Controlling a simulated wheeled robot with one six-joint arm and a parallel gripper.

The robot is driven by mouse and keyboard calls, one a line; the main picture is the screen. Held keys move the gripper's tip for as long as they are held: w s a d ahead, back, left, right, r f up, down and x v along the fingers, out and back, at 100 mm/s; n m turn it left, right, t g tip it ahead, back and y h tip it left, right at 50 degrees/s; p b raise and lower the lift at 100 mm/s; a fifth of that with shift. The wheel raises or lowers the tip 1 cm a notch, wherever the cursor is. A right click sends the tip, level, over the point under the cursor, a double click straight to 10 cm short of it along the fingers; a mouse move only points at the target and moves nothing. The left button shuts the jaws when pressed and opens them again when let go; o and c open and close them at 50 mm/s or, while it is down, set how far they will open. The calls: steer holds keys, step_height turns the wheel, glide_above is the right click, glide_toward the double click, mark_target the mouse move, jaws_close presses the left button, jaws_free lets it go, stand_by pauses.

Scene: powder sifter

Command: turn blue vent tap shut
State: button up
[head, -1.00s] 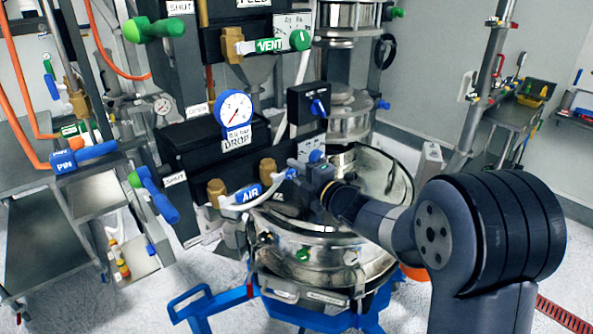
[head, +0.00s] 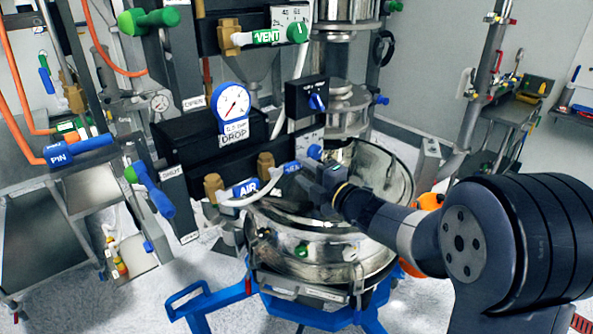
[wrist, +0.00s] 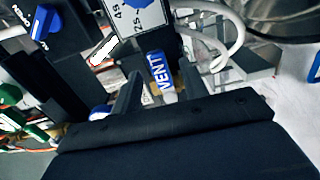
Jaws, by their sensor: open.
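The blue vent tap (wrist: 160,75), a blue handle lettered VENT with a pale end, shows in the wrist view between the two fingers of my gripper (wrist: 160,66). The fingers are apart, one on each side of it; I cannot tell whether they touch it. In the head view my gripper (head: 312,168) is at the panel, just above the front vessel. A small part of the blue-labelled tap (head: 291,168) shows left of it; the rest is hidden by the gripper.
A blue AIR tap (head: 246,187) with a white hose is close on the left. A green VENT tap (head: 266,37) is higher up. A dial gauge (head: 233,101) and a black switch box (head: 307,97) are above. The steel vessel (head: 312,243) stands below my arm.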

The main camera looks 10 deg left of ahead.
mark_target(297, 167)
steer(key=b+v, duration=0.1)
steer(key=v, duration=0.6)
steer(key=p+x, duration=0.2)
steer(key=x, duration=0.9)
steer(key=shift+p, duration=0.4)
steer(key=shift+d+r, duration=0.1)
